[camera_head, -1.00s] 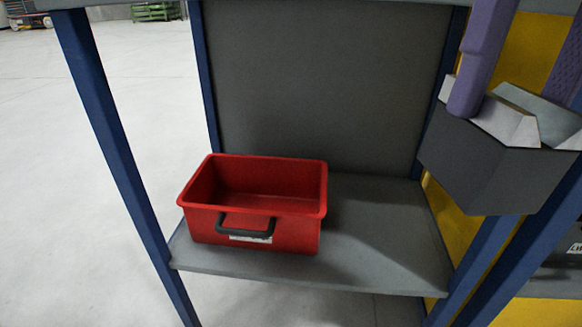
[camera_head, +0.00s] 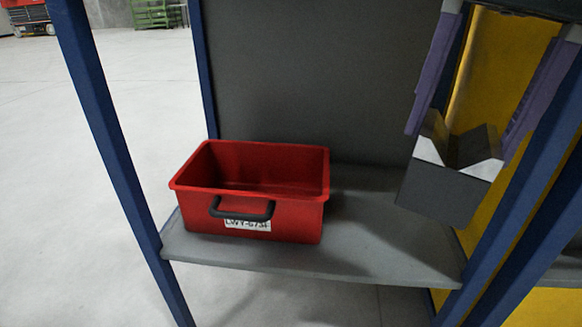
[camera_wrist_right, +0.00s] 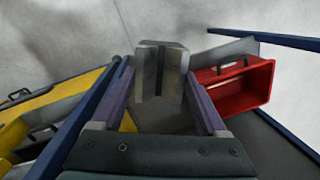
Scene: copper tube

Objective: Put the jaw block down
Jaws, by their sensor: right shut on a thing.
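The jaw block (camera_head: 440,192) is a dark grey block with a V-shaped notch and pale sloped faces on top. My right gripper (camera_head: 460,140) is shut on it, with one purple finger on each side. The block is tilted and hangs over the right end of the grey shelf, and I cannot tell any gap beneath it. In the right wrist view the jaw block (camera_wrist_right: 147,85) shows its groove, between the purple fingers of the gripper (camera_wrist_right: 160,80). My left gripper is not in view.
A red bin (camera_head: 270,222) with a black handle and white label stands on the left half of the grey shelf (camera_head: 385,250). Shelf room is clear right of it. Blue posts (camera_head: 100,130) frame the shelf, and a yellow panel (camera_head: 505,70) is behind the gripper.

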